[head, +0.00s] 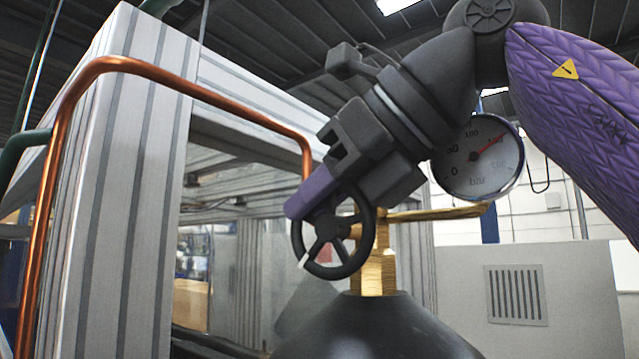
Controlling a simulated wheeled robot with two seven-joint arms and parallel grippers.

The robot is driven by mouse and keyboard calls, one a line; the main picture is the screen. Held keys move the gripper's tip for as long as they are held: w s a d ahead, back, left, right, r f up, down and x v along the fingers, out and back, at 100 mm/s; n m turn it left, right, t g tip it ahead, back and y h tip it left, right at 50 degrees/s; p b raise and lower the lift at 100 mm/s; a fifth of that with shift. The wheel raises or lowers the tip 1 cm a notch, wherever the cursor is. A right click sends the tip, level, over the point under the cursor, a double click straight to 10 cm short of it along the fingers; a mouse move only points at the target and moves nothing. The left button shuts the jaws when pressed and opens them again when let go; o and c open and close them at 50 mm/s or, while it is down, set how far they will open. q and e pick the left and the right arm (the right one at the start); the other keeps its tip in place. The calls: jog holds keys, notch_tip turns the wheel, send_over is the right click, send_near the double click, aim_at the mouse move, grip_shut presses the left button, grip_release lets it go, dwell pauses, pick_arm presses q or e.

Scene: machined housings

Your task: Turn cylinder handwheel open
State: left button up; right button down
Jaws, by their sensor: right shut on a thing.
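The black spoked handwheel (333,232) sits on the brass valve (374,264) at the top of a dark cylinder (375,330). A small white mark shows on the lower left of its rim. My right gripper (318,197) comes down from the upper right and is shut on the upper left part of the wheel's rim. Its purple finger lies across the rim and hides that part. My left gripper is not in view.
A round pressure gauge (479,157) stands behind my right arm, with its needle pointing to the upper right. A copper pipe (50,190) bends over to the wheel's left, in front of a grey aluminium frame (130,180). A grey vented panel (560,300) stands at the right.

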jog(key=shift+r+h, duration=0.1)
jog(key=shift+h, duration=0.2)
dwell(0.4)
jog(key=c, duration=0.7)
grip_release()
jog(key=v, duration=0.7)
jog(key=shift+d+r, duration=0.1)
